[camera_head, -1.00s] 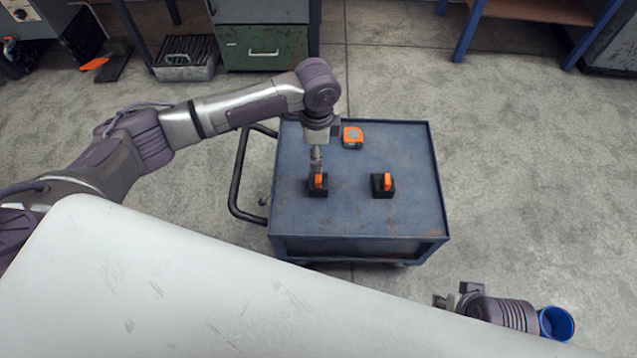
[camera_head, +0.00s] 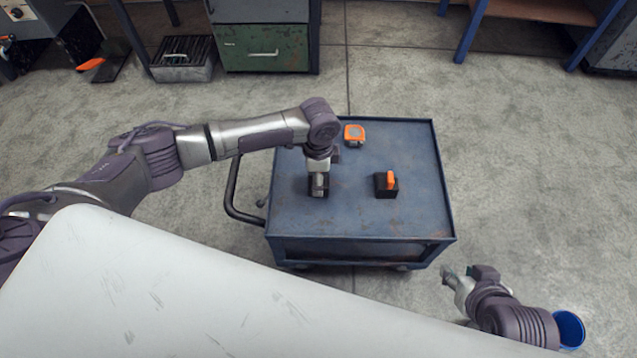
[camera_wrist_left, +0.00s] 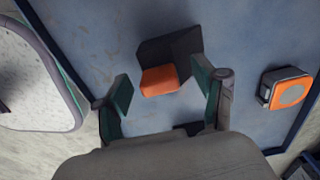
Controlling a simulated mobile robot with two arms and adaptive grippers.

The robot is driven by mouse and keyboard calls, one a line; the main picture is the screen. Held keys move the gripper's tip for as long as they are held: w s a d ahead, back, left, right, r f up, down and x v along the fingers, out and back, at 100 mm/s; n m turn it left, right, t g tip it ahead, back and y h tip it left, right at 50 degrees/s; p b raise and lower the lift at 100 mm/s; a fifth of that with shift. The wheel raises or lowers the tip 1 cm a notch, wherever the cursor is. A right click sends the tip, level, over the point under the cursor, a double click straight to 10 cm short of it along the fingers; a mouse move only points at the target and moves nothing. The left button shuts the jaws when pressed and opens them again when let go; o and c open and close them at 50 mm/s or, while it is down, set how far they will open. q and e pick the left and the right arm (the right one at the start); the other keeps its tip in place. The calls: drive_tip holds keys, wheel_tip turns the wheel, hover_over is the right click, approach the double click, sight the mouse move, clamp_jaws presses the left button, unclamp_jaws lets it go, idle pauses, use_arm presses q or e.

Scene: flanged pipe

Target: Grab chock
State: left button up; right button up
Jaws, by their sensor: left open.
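One black chock with an orange handle shows in the left wrist view (camera_wrist_left: 160,79), between and slightly beyond the fingertips of my open left gripper (camera_wrist_left: 165,97). I see a gap between it and each finger. In the head view my left gripper (camera_head: 318,188) points down over the left part of the blue cart and hides this chock. A second black chock with an orange handle (camera_head: 386,184) stands on the cart to the right of it. My right gripper (camera_head: 457,282) is off the cart, at the lower right; its finger opening is unclear.
The blue cart (camera_head: 355,222) has a raised rim and a dark push handle (camera_head: 232,195) on its left. An orange tape measure (camera_head: 354,134) lies near its far edge and also shows in the left wrist view (camera_wrist_left: 288,90).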

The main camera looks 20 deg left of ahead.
use_arm(q)
drive_tip(key=shift+f, duration=0.1)
clamp_jaws()
idle(0.4)
